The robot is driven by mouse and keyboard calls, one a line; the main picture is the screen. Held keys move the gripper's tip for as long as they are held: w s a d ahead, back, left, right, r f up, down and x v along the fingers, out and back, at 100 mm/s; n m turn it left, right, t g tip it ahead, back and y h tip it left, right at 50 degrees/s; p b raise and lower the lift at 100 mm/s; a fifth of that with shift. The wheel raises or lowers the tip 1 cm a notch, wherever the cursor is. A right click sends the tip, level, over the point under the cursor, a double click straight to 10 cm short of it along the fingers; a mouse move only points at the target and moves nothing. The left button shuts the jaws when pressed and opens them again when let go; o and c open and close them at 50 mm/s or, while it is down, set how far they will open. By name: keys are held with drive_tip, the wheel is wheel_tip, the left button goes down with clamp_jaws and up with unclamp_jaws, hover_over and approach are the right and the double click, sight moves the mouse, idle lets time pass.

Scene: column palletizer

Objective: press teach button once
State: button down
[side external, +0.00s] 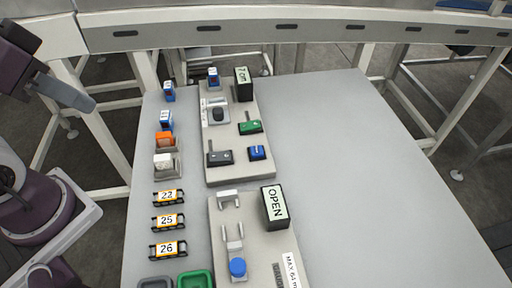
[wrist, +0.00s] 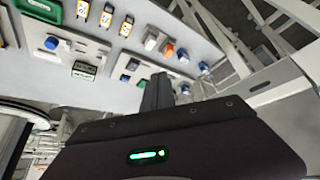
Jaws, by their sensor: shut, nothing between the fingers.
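No label reading "teach" can be made out, so I cannot tell which control is the teach button. A round blue button (side external: 237,268) sits on the near grey panel (side external: 222,215). The far panel (side external: 211,171) carries a green block (side external: 250,127), a blue block (side external: 257,153), a dark grey block with a lever (side external: 219,157) and a dark knob on a light base (side external: 217,114). My gripper (side external: 88,103) is at the upper left, beyond the table's left edge and apart from the panels. Its dark fingers (wrist: 157,94) are together and empty in the wrist view.
Three orange-and-black tags marked 22 (side external: 168,197), 25 (side external: 168,222) and 26 (side external: 168,249) lie left of the panels. An OPEN sign (side external: 274,206) stands on the near panel. Small blue and orange items line the left edge. The right of the table (side external: 365,190) is clear.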

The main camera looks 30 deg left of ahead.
drive_tip(key=w+a+f+m+y, duration=0.1)
drive_tip(key=w+a+m+y, duration=0.2)
drive_tip(key=w+m, duration=0.65)
drive_tip(key=n+t+h, duration=0.3)
drive_tip(key=n+h, duration=0.2)
drive_tip(key=n, duration=3)
hover_over(254, 152)
wheel_tip(254, 152, down, 8)
drive_tip(key=shift+s+m, duration=0.1)
drive_tip(key=shift+m, duration=0.15)
drive_tip(key=shift+y, duration=0.3)
drive_tip(key=shift+f, duration=4.4)
